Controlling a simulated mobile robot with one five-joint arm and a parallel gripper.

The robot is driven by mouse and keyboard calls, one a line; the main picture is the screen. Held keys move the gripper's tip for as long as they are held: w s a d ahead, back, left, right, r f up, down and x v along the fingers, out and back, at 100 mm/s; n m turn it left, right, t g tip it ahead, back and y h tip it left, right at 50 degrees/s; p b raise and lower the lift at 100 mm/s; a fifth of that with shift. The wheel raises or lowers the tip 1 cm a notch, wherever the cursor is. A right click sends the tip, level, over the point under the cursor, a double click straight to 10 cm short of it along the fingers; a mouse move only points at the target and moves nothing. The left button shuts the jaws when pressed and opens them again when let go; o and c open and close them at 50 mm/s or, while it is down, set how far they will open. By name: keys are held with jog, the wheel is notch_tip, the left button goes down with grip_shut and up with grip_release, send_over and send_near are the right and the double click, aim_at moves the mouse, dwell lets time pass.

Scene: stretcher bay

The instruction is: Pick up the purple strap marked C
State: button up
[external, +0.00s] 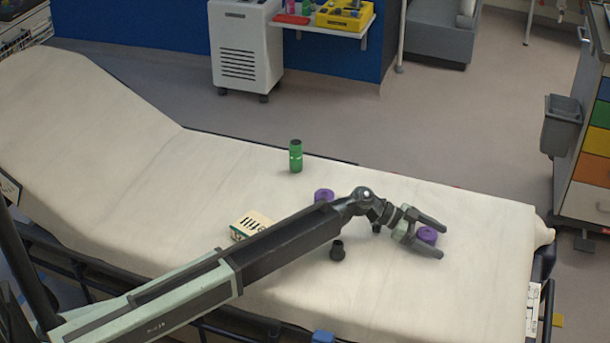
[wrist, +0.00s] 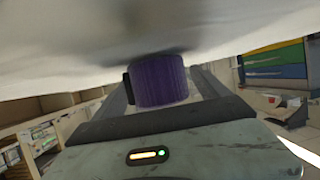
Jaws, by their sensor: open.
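A purple rolled strap (external: 427,235) rests on the stretcher's pale mattress (external: 490,285) at the right. My gripper (external: 441,242) is open around it, with one finger on each side. In the wrist view the same purple roll (wrist: 160,82) stands between the fingers, with a dark piece on its left side. I cannot tell whether the fingers touch it. A second purple roll (external: 324,195) lies behind my arm, partly hidden. No letter is readable on either roll, so I cannot tell which is marked C.
A green cylinder (external: 296,157) stands near the mattress's far edge. A cream box with dark marks (external: 249,224) lies beside my arm, partly covered. A small dark cylinder (external: 337,250) is in front of it. The mattress's right end is clear.

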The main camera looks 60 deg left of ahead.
aim_at(439, 236)
jog(key=c, duration=1.4)
notch_tip(439, 236, up, 10)
jog(key=p, duration=1)
jog(key=shift+r, duration=0.2)
jog(key=shift+f, duration=0.1)
